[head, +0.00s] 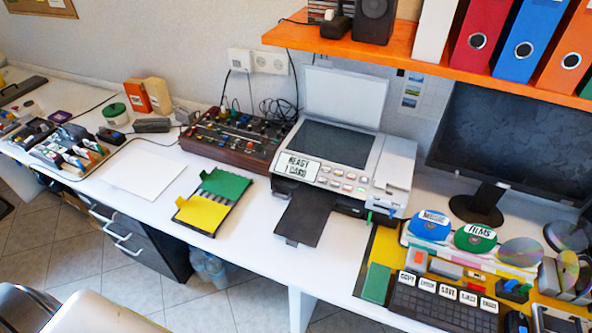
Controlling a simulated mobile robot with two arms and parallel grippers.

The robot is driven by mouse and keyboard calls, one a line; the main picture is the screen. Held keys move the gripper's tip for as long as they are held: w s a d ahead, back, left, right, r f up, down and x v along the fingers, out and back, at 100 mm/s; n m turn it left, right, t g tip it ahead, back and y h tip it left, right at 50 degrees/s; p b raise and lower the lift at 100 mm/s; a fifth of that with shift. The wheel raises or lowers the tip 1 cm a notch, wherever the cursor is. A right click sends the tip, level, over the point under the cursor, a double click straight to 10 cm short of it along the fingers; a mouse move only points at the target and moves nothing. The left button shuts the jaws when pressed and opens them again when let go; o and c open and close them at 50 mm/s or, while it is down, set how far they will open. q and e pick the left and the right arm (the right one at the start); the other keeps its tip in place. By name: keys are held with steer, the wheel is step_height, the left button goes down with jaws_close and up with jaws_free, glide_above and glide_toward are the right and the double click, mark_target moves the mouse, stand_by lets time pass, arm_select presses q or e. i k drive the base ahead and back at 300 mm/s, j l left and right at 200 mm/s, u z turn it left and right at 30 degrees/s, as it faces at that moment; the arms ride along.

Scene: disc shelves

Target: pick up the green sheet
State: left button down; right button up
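The green sheet (227,184) lies in the back part of a flat black tray (232,213) on the white desk, left of the printer. A yellow sheet (202,214) lies in the front part of the same tray, with a dark strip of slots between the two. The green sheet's top face is uncovered. A smaller green block or pad (376,283) sits at the desk's front right, left of the keyboard. Neither of my grippers shows in the head view.
The printer (345,150), its dark output tray (303,216) hanging over the front, stands right of the sheets. A control box with knobs (237,137) is behind them. A blank white sheet (145,168) lies to the left. An orange shelf (440,68) overhangs the back right.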

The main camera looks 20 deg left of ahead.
mark_target(226, 184)
steer(key=u, duration=1.25)
steer(key=z, duration=0.4)
